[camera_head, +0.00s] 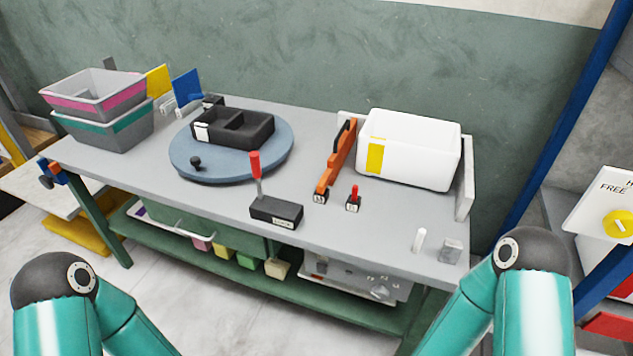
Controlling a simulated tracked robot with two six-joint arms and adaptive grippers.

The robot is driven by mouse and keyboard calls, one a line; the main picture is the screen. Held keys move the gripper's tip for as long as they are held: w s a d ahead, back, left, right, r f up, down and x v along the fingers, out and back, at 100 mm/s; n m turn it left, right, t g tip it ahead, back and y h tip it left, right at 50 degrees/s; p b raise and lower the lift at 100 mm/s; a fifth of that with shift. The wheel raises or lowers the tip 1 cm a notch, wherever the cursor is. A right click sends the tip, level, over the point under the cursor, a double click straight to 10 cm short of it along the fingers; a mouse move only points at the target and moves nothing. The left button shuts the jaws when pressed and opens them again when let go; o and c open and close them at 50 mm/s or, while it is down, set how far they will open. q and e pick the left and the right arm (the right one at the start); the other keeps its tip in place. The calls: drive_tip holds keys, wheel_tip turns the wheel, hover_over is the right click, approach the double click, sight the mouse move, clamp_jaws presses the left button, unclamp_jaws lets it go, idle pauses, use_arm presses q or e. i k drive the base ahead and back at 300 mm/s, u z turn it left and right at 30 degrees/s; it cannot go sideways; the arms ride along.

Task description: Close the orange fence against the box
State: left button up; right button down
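An orange fence (338,158) with a black handle on top stands on the grey workbench, right of the middle. It runs front to back, angled slightly. A white box (410,147) with a yellow label (376,156) stands to its right. A narrow gap shows between the fence and the box near the front; contact at the far end cannot be made out. My left and right arms show only as teal links at the bottom corners; both grippers are out of view.
A round blue turntable (185,165) bears a black tray. A red-handled lever (256,175) on a black base and a small red-topped switch (353,200) stand before the fence. Stacked bins (100,115) are at left. A grey stop wall (465,190) borders the box. The front bench strip is mostly clear.

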sight(343, 141)
drive_tip(key=k, duration=1.1)
drive_tip(key=u, duration=0.25)
drive_tip(key=i, duration=0.55)
drive_tip(key=u, duration=0.5)
drive_tip(key=i, duration=1.35)
drive_tip(key=z, duration=0.55)
